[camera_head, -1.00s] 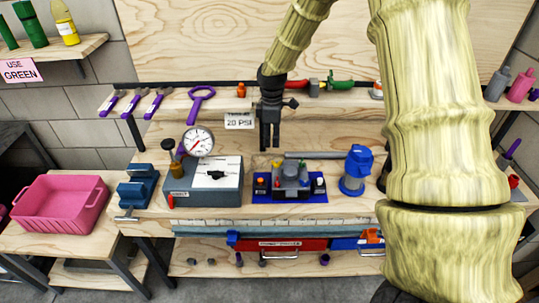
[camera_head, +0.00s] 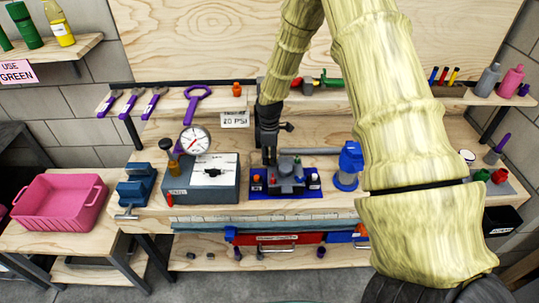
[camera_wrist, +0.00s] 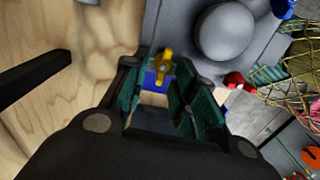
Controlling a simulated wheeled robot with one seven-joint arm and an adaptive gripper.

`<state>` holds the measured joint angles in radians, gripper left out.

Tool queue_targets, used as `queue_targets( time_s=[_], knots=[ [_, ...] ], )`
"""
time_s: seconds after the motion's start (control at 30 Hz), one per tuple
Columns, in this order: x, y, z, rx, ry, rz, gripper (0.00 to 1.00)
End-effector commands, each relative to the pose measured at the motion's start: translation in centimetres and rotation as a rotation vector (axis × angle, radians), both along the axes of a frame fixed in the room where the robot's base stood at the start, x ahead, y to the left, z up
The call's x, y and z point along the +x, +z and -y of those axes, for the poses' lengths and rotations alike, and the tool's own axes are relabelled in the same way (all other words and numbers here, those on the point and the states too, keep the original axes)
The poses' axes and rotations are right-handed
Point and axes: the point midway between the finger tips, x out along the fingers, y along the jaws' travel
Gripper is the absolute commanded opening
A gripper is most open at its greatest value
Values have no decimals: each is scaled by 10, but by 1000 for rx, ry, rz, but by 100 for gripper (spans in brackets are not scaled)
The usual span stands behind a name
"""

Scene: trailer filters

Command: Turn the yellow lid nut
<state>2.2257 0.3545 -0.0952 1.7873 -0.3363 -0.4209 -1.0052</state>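The yellow lid nut (camera_wrist: 163,68) has wing-like lobes and shows in the wrist view just beyond my fingertips, near the gap between them. A grey housing with a rounded dome (camera_wrist: 225,32) is beside it. My gripper (camera_wrist: 158,95) is open with nothing between its teal finger pads. In the head view my gripper (camera_head: 268,160) points down just above the left back part of the grey filter unit (camera_head: 287,180). The yellow nut is not clearly visible there, seemingly hidden by the fingers. A red nut (camera_wrist: 234,80) sits on another corner of the housing.
The unit stands on a blue mat (camera_head: 288,196). A grey box with a pressure gauge (camera_head: 195,140) stands to its left, a blue cylinder (camera_head: 348,166) with a grey bar to its right. A raised shelf with tools runs behind.

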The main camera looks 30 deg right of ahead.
Motion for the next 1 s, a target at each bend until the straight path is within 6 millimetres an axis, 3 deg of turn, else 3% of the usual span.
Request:
queue_targets(
  time_s=[0.33,0.5,1.0],
  knots=[
    [0,-2,0,0,0,0,28],
    [0,-2,0,0,0,0,0],
    [1,-2,1,-1,-67,1,0]
  ],
)
